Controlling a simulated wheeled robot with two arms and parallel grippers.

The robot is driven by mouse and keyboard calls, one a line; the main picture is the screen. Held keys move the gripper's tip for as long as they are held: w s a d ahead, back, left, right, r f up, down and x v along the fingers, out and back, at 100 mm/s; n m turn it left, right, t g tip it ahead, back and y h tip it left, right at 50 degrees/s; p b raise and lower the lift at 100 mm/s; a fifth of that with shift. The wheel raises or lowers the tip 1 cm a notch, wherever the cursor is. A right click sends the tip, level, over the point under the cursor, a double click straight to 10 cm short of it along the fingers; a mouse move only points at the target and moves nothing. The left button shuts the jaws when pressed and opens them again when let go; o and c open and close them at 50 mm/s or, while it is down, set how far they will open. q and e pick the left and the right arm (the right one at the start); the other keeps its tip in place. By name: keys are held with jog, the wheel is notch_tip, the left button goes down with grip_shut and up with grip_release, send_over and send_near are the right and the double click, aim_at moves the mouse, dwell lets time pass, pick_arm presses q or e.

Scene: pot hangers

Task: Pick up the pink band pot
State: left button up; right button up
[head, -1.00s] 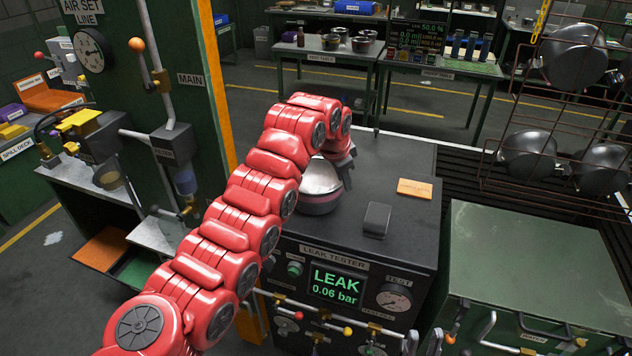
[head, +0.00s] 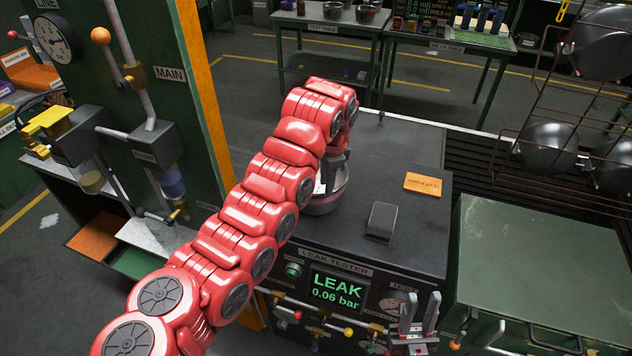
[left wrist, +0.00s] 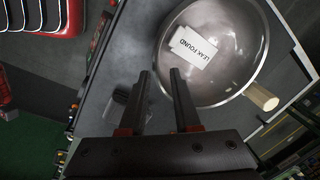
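The pink band pot (head: 325,205) stands on the dark top of the leak tester, its upper part partly hidden by my left arm. In the left wrist view the pot (left wrist: 235,70) shows its grey inside, a white "LEAK FOUND" label and a pale handle. My left gripper (head: 333,172) is over the pot. Its fingers (left wrist: 160,72) are apart; one overlaps the near rim in the picture and the other is outside it. I cannot tell whether they touch the wall. My right gripper (head: 420,308) is open and empty in front of the tester, fingers up.
A small dark block (head: 382,221) and an orange card (head: 423,184) lie right of the pot on the tester (head: 400,150). A green bin (head: 530,265) and a wire rack with hanging pots (head: 548,149) stand at right. A green column (head: 185,100) stands at left.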

aim_at(325, 212)
pick_arm(q)
notch_tip(325, 212, down, 4)
jog(key=shift+r, duration=0.1)
jog(key=shift+w+a+f, duration=0.1)
jog(key=shift+w+f, duration=0.15)
jog(key=shift+f, duration=0.25)
jog(key=shift+f+p, duration=0.15)
jog(key=shift+p, duration=0.15)
jog(key=f+p, duration=0.2)
jog(key=f, duration=0.1)
jog(key=f+p, duration=0.1)
jog(key=shift+w+f, duration=0.15)
jog(key=shift+w, duration=0.1)
jog(key=shift+w+f, duration=0.1)
jog(key=shift+f, duration=0.15)
grip_shut()
dwell(0.3)
